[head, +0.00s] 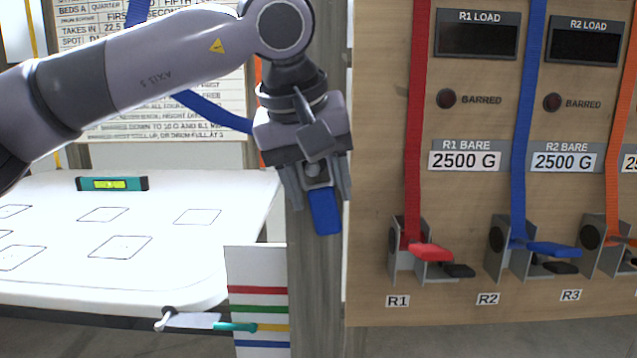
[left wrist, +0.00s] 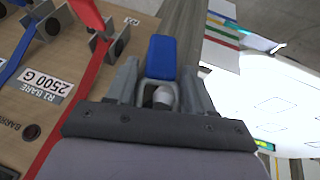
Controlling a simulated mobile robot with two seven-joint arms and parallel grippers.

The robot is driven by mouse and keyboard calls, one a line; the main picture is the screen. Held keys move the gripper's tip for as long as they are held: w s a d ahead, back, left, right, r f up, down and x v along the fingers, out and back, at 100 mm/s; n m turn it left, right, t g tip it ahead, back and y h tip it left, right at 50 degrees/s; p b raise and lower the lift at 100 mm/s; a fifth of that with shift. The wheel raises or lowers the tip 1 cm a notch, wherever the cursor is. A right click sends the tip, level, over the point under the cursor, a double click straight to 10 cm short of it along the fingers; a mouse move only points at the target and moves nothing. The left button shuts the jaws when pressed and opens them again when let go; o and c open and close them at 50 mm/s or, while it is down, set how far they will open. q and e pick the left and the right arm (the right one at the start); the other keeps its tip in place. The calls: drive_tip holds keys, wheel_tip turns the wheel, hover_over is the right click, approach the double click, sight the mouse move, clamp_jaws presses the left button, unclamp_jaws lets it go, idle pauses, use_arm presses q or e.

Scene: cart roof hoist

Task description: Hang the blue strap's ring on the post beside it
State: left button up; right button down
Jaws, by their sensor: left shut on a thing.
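My left gripper (head: 318,180) hangs in front of the grey vertical post (head: 315,285), its fingers pointing down. It is shut on a blue tab (head: 325,211), which sticks out below the fingertips. The tab also shows beyond the fingers in the left wrist view (left wrist: 161,58), with a pale round part (left wrist: 162,97) between the fingers. A blue strap (head: 212,112) slants down from the upper left behind my left arm towards the gripper. Its join to the tab is hidden. I cannot make out the ring's opening or whether it touches the post. My right gripper is not in view.
A wooden panel (head: 385,180) at right carries red (head: 417,110), blue (head: 526,110) and orange straps with levers. A white table (head: 170,265) at left holds a teal level (head: 112,184). A colour-striped card (head: 258,270) and a teal-handled lever (head: 235,327) are near its corner.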

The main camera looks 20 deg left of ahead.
use_arm(q)
drive_tip(key=o, duration=1.3)
drive_tip(key=shift+c, duration=0.2)
